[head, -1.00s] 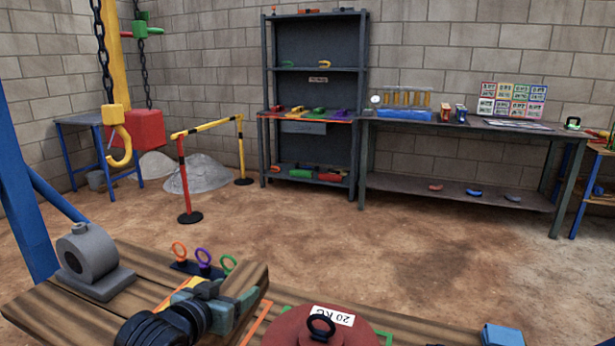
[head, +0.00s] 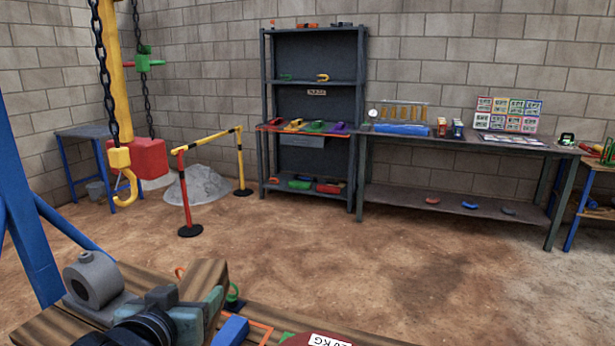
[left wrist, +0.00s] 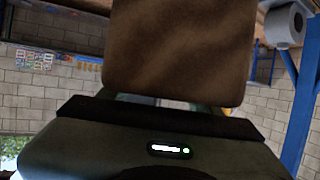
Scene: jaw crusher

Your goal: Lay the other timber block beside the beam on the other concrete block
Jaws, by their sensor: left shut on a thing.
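My left gripper (head: 188,306) is at the bottom left of the head view, above the wooden bench. It is shut on a brown timber block (head: 205,277), whose grained faces stick out beyond the fingers. In the left wrist view the timber block (left wrist: 180,50) fills the upper middle, directly beyond the gripper's dark body. The block hides most of what lies below and behind it. I cannot make out the beam or a concrete block in either view. My right gripper is not in view.
A grey round housing (head: 95,279) stands on the bench left of the held block. A blue piece (head: 231,331) and a red 20 KG weight (head: 318,340) are at the bottom edge. A yellow hook (head: 127,187) hangs at the left near a blue post (head: 28,220).

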